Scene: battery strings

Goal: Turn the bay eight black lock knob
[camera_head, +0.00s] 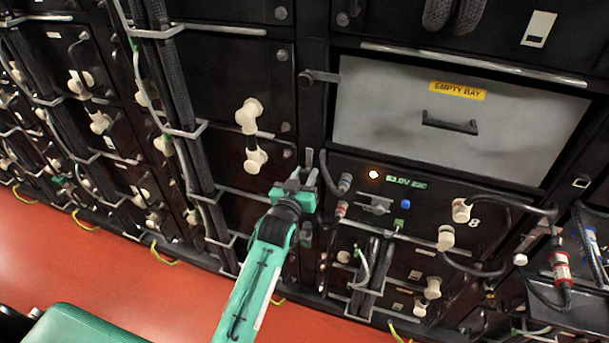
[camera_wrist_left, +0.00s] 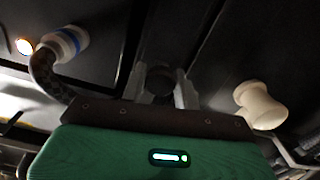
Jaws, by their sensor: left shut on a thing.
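My left gripper (camera_head: 298,176) is at the upper left edge of the bay eight panel (camera_head: 440,215), which bears a white "8". In the left wrist view my gripper's two fingers (camera_wrist_left: 162,90) stand on either side of a round black lock knob (camera_wrist_left: 160,78) and are shut on it. In the head view this knob is hidden by the gripper. How far the knob is turned cannot be told. My right gripper is in neither view.
A grey "EMPTY BAY" drawer (camera_head: 400,120) is above bay eight. Cable bundles hang along the racks, and the red floor (camera_head: 120,285) is open.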

